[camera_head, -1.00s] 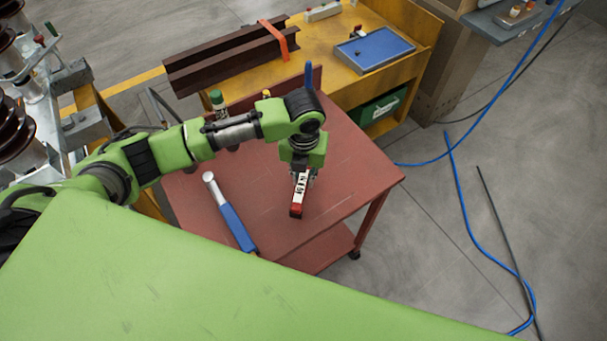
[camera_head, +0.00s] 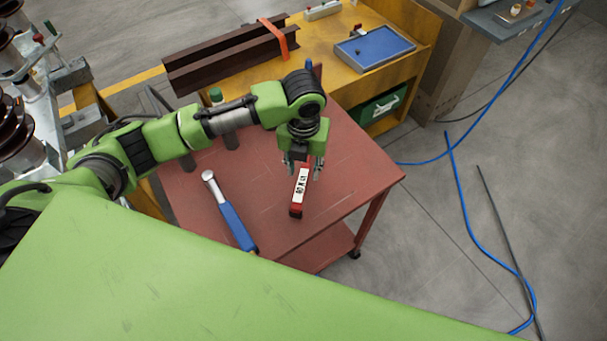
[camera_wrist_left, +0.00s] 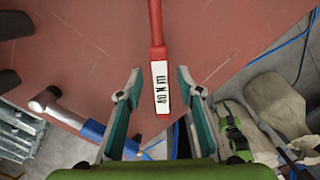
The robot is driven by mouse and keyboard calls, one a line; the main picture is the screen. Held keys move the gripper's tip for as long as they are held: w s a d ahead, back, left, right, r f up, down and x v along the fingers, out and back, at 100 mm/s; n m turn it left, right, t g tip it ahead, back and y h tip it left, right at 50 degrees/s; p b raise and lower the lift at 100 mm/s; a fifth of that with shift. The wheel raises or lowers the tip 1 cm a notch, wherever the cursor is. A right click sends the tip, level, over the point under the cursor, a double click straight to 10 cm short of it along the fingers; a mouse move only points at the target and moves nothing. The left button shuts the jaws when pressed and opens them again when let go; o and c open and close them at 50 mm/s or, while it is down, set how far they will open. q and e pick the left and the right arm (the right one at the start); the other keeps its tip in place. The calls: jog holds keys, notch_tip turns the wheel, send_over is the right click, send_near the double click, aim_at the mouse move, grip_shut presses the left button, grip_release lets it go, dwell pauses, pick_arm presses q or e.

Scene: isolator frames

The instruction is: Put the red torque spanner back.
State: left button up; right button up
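The red torque spanner (camera_head: 297,208) lies on the red trolley top (camera_head: 355,165), its white label facing up. In the left wrist view its red shaft (camera_wrist_left: 155,22) runs away from me and its label reads 40 N m. My left gripper (camera_head: 304,172) is open above the spanner, apart from it. In the left wrist view the two fingers (camera_wrist_left: 160,76) stand on either side of the labelled end, with gaps on both sides. The spanner's far end is hidden behind my gripper in the head view. My right gripper is not in view.
A blue-handled spanner (camera_head: 236,226) lies left of the red one on the trolley. A yellow bench (camera_head: 335,62) with a blue tray (camera_head: 375,50) is behind. Blue cable (camera_head: 465,205) lies on the floor at right.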

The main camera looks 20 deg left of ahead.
pick_arm(q)
notch_tip(320, 180, up, 8)
jog(key=shift+s+b, duration=0.2)
jog(key=shift+b, duration=0.2)
jog(key=shift+d, duration=0.1)
